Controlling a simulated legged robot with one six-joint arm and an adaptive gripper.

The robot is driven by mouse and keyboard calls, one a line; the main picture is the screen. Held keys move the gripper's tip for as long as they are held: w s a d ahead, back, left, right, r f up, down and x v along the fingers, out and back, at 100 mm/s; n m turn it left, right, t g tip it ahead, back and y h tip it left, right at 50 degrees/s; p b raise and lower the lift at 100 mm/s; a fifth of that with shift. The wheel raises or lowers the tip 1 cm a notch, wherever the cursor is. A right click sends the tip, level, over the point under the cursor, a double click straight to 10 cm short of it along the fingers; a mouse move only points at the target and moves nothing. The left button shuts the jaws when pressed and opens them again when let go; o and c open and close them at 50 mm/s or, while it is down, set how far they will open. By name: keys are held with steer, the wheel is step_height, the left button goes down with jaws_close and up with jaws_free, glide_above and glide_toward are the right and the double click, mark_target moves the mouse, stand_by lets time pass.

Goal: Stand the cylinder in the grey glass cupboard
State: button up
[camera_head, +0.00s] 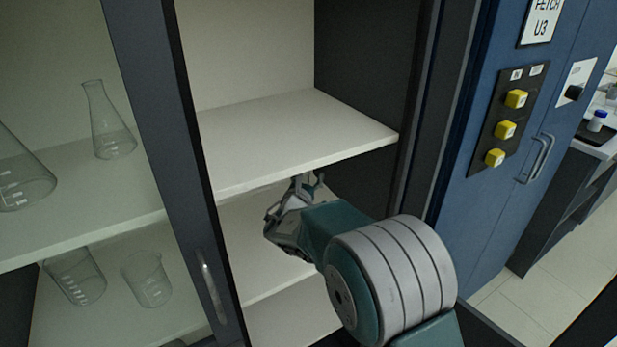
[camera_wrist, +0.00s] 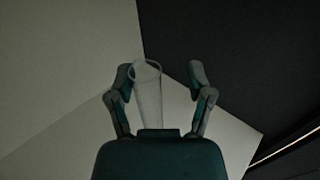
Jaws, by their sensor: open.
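The cylinder (camera_wrist: 148,95) is a clear, narrow glass tube with a wider rim, seen between my fingers in the wrist view. It is nearer the left finger; I cannot tell whether it touches it. My gripper (camera_wrist: 160,84) is open, with a finger on each side of it. In the head view my gripper (camera_head: 307,184) is inside the grey glass cupboard (camera_head: 165,150), below the front edge of a white shelf (camera_head: 295,135). The cylinder cannot be made out in the head view. What its base rests on is unclear.
Left of the dark upright are a conical flask (camera_head: 112,135) and beakers (camera_head: 150,280) on shelves. The white shelf above my gripper looks bare. A dark side wall (camera_head: 365,70) bounds the right. A blue cabinet (camera_head: 500,185) with yellow knobs stands beyond.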

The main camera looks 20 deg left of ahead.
steer(key=shift+s+a+f, duration=0.1)
steer(key=shift+s+a, duration=0.05)
steer(key=shift+a, duration=0.25)
steer(key=s+d, duration=0.1)
steer(key=s, duration=1)
steer(key=s+d+r+m+g+h, duration=0.25)
steer(key=d+m+g+h, duration=0.2)
steer(key=d+m, duration=0.75)
steer(key=s+d+r+m+g+h, duration=0.25)
steer(key=d+m+g+h, duration=0.2)
steer(key=d, duration=1.35)
steer(key=s+d+m+g+y, duration=0.1)
steer(key=s+d+m+g, duration=0.2)
steer(key=s+d+m, duration=0.55)
steer(key=s+a+m+y, duration=0.1)
steer(key=s+m+y, duration=0.5)
steer(key=s+m, duration=0.5)
steer(key=shift+s+f+m+y, duration=0.35)
steer(key=shift+m+y, duration=0.05)
